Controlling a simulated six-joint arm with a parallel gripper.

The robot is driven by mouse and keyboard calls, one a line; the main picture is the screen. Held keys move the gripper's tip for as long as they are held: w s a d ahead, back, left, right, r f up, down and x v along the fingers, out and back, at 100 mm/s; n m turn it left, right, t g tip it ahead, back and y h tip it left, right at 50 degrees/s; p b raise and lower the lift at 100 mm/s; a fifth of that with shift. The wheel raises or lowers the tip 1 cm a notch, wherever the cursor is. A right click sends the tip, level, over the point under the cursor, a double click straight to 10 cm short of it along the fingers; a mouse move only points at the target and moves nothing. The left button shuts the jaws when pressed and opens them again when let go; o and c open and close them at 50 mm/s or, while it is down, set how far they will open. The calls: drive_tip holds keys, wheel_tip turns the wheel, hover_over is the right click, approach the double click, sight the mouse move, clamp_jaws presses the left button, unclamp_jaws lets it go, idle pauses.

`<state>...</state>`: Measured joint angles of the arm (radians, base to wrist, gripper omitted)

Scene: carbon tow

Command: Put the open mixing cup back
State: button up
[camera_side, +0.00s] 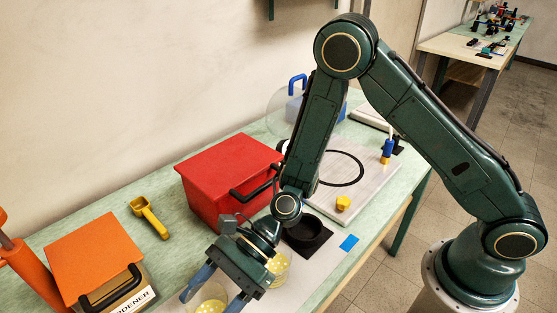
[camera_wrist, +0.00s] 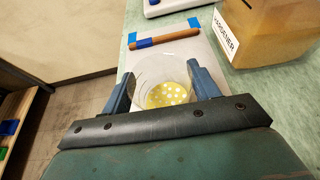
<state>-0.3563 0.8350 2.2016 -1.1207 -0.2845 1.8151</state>
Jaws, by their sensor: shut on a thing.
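A clear open cup (camera_wrist: 160,72) with a yellow bottom covered in pale dots is between the two blue fingers of my gripper (camera_wrist: 160,80). My gripper is shut on this cup, one finger on each side. In the side view the cup (camera_side: 209,303) shows at the bottom edge, partly cut off, under my gripper (camera_side: 211,296). I cannot tell whether it touches the surface. A second clear cup with a yellow dotted pattern (camera_side: 281,270) stands just right of my gripper, partly hidden by it. A black square holder (camera_side: 309,235) with a round recess lies behind that.
A red lidded box (camera_side: 228,172) stands behind my gripper. An orange-lidded hardener container (camera_side: 95,258) is at left, with a yellow scoop (camera_side: 149,216) near it. A brown stick (camera_wrist: 165,39) lies beyond the cup beside blue pieces. A white board (camera_side: 370,175) is at right.

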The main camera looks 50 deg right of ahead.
idle(0.3)
drive_tip(key=o, duration=1.1)
drive_tip(key=shift+f, duration=0.15)
drive_tip(key=shift+d+r, duration=0.1)
drive_tip(key=shift+r, duration=0.1)
drive_tip(key=shift+v, duration=5.9)
